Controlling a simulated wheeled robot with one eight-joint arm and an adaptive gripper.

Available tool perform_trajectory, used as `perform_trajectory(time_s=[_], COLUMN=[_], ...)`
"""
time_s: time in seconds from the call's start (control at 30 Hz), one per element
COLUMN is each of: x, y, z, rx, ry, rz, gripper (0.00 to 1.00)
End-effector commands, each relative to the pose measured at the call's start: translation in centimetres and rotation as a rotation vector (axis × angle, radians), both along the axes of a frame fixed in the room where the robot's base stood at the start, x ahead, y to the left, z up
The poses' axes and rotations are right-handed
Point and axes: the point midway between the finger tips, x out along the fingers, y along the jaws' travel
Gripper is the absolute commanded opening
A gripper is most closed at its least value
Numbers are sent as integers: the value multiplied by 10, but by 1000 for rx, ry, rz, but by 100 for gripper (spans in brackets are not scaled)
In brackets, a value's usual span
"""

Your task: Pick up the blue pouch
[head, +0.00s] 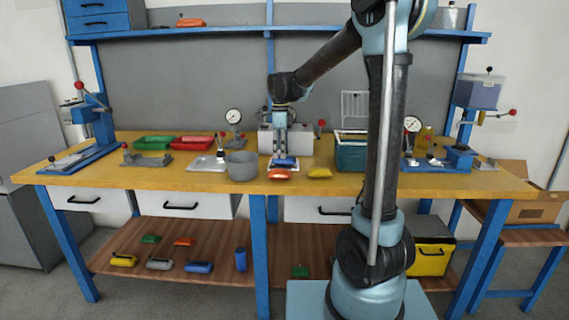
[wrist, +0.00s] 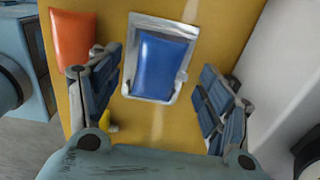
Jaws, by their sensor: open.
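The blue pouch (wrist: 162,64) lies in a shallow silver tray (wrist: 134,55) in the wrist view, between and beyond the fingertips of my gripper (wrist: 160,75). My gripper is open and empty, with one finger on each side of the tray. In the head view my gripper (head: 280,145) points down above the blue pouch (head: 284,161) on the yellow bench. An orange pouch (wrist: 72,40) lies beside the tray, close to the left finger in the wrist view. It also shows at the bench's front edge in the head view (head: 279,174).
A yellow pouch (head: 320,172) and a grey bowl (head: 241,166) flank the spot. A grey machine (head: 305,140) stands close behind my gripper. A teal bin (head: 350,155) is to the right. Several pouches lie on the lower shelf (head: 215,255).

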Motion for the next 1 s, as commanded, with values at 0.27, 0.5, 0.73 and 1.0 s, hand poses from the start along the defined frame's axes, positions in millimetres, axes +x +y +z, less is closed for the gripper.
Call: perform_trajectory(time_s=[0.27, 0.5, 0.73, 1.0], x=[0, 0, 0, 0], y=[0, 0, 0, 0], z=[-22, -22, -22, -18], rx=[0, 0, 0, 0], ry=[0, 0, 0, 0], rz=[0, 0, 0, 0], gripper=[72, 63, 39, 36])
